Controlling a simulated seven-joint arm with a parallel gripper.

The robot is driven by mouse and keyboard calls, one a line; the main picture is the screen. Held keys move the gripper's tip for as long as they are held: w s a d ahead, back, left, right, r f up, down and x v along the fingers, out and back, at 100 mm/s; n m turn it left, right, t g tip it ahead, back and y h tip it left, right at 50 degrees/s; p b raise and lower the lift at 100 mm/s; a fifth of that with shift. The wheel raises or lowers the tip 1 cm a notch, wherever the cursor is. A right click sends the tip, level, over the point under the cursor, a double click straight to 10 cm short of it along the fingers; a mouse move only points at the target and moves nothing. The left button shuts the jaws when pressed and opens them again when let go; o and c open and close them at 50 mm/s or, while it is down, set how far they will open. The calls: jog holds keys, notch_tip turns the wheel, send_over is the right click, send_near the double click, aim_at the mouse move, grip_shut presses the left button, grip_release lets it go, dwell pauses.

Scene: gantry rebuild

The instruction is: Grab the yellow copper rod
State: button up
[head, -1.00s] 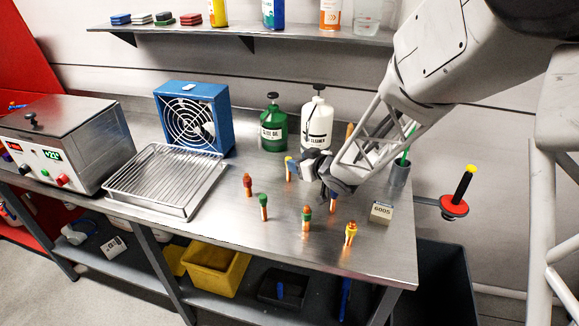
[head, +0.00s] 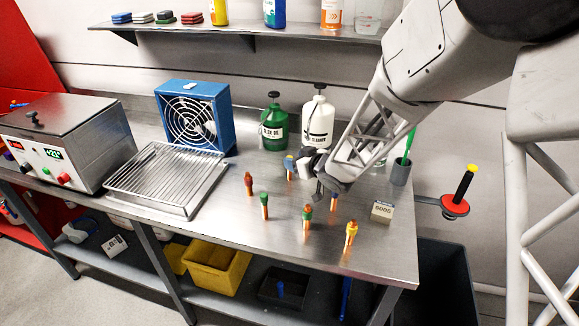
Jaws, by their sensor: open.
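Several short copper rods with coloured tops stand upright on the steel bench. A rod with a yellow top (head: 351,233) stands near the front right of the bench. Another rod with a yellow and blue top (head: 290,168) stands farther back, just left of my gripper. My gripper (head: 312,176) is open and empty above the bench, its fingers pointing down and left. A rod with an orange-red top (head: 333,203) is partly hidden below my gripper. I cannot tell the exact gap between the fingers and the back rod.
A red-topped rod (head: 248,183), a green-topped rod (head: 264,205) and a green-and-orange one (head: 307,217) stand nearby. A wire rack tray (head: 168,205) is left; green (head: 274,130) and white (head: 318,125) bottles stand behind. A small labelled box (head: 382,211) is at right.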

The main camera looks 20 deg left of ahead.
jog(key=shift+x, duration=2.6)
jog(key=shift+s+r, duration=0.1)
grip_shut()
jog(key=shift+r, duration=0.15)
jog(key=shift+r, duration=0.45)
jog(key=s+d, duration=0.2)
jog(key=d, duration=0.1)
jog(key=shift+s+d, duration=0.1)
jog(key=shift+d, duration=0.05)
notch_tip(320, 180, up, 14)
jog(key=shift+f, duration=0.1)
